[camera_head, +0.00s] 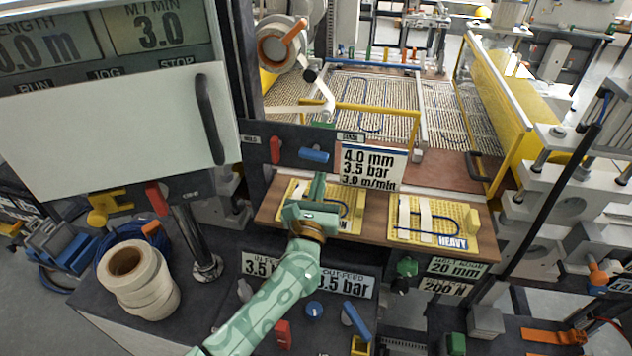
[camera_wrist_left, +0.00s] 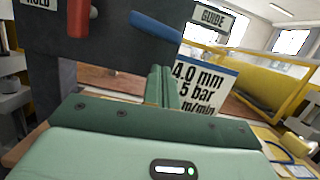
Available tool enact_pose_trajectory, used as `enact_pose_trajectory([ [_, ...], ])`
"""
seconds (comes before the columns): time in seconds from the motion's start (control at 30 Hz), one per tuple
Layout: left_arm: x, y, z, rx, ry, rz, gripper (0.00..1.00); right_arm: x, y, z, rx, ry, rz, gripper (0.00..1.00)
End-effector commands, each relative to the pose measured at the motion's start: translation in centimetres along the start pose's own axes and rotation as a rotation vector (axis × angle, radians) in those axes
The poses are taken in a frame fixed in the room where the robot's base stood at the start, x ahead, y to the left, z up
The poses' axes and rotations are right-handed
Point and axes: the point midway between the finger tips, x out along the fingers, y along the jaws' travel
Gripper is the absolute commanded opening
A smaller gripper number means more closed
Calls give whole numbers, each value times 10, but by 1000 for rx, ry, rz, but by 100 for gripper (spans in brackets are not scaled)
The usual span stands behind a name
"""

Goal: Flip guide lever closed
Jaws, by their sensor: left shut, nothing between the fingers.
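The guide lever is a blue handle (camera_head: 314,155) on the dark upright panel, beside the GUIDE label (camera_head: 350,136). It lies nearly flat, dipping slightly to the right. It also shows in the left wrist view (camera_wrist_left: 155,26), with the GUIDE label (camera_wrist_left: 207,20) at its upper right. My left gripper (camera_head: 319,178) is shut and empty. Its fingers point at the panel just below the blue handle, and they also show in the left wrist view (camera_wrist_left: 162,75). A gap shows between fingertips and handle in the wrist view. My right gripper is not in view.
A red lever (camera_head: 275,150) hangs left of the blue one under the HOLD label (camera_head: 250,139). A settings card (camera_head: 371,165) stands close to the right of my fingers. Below lies a wooden board (camera_head: 377,222) with yellow sample cards. A yellow guard bar (camera_head: 380,108) is behind.

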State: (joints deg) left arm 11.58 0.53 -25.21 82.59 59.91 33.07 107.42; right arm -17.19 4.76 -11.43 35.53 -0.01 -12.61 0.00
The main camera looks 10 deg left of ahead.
Motion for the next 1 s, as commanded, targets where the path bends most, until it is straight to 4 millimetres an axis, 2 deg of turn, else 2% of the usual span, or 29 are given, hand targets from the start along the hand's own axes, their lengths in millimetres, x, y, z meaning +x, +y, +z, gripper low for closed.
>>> enact_pose_trajectory([
  [0.03,-6,-2,-22,-1,4,1,0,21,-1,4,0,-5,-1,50],
  [0.07,-8,-4,-29,-1,4,2,0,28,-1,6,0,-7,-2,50],
  [0.13,-27,-3,-19,1,5,0,0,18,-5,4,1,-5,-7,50],
  [0.3,-65,-1,-16,1,4,0,0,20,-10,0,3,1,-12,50],
  [0.5,-94,0,-15,1,2,1,0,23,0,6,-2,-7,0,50],
  [0.7,-104,0,-14,1,1,1,0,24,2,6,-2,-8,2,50],
  [1.0,-104,0,-14,1,1,1,0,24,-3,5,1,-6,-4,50],
])
